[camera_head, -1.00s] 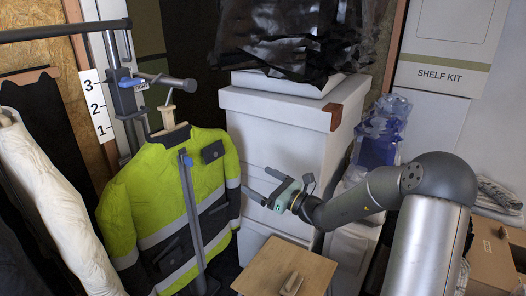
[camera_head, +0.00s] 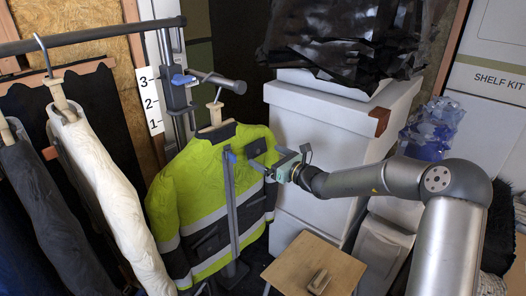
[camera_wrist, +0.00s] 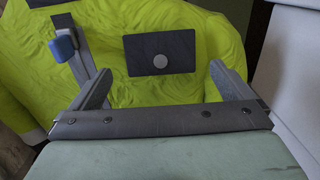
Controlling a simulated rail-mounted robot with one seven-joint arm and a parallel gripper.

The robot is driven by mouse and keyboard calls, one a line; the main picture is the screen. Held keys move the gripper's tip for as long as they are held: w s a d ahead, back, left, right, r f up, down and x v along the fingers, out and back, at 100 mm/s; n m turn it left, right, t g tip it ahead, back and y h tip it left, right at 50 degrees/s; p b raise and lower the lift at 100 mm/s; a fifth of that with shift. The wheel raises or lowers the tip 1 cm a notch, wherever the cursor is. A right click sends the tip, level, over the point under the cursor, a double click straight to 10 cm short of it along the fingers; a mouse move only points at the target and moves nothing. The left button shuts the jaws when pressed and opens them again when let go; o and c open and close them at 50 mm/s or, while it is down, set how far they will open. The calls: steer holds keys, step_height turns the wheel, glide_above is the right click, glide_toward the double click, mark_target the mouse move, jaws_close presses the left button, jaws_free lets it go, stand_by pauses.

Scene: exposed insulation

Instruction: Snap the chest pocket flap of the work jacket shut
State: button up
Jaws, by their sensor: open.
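The work jacket (camera_head: 195,180) is yellow-green with dark and grey bands and hangs upright on a wooden hanger. In the head view the flap (camera_head: 257,147) is at the jacket's upper right, partly beside my fingers. My gripper (camera_head: 262,158) reaches in from the right, just in front of that chest area. In the wrist view my gripper (camera_wrist: 158,78) is open and empty, its fingers on either side below the flap. Whether they touch the cloth I cannot tell.
A grey upright post with a blue tip (camera_wrist: 63,48) stands in front of the jacket, left of my gripper. White boxes (camera_head: 320,130) stand close on the right. A small wooden table (camera_head: 300,265) is below. Other garments (camera_head: 105,190) hang at left.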

mark_target(258, 151)
steer(key=shift+x, duration=1.55)
steer(key=shift+c, duration=0.3)
steer(key=c, duration=0.8)
steer(key=shift+f+b, duration=0.5)
steer(key=shift+b, duration=0.6)
steer(key=shift+c, duration=0.2)
steer(key=shift+w+a+t+y+b, duration=0.15)
steer(key=shift+t+y+b, duration=0.3)
steer(key=shift+b, duration=0.6)
steer(key=shift+r, duration=0.25)
steer(key=shift+r+p, duration=0.1)
steer(key=shift+p, duration=0.25)
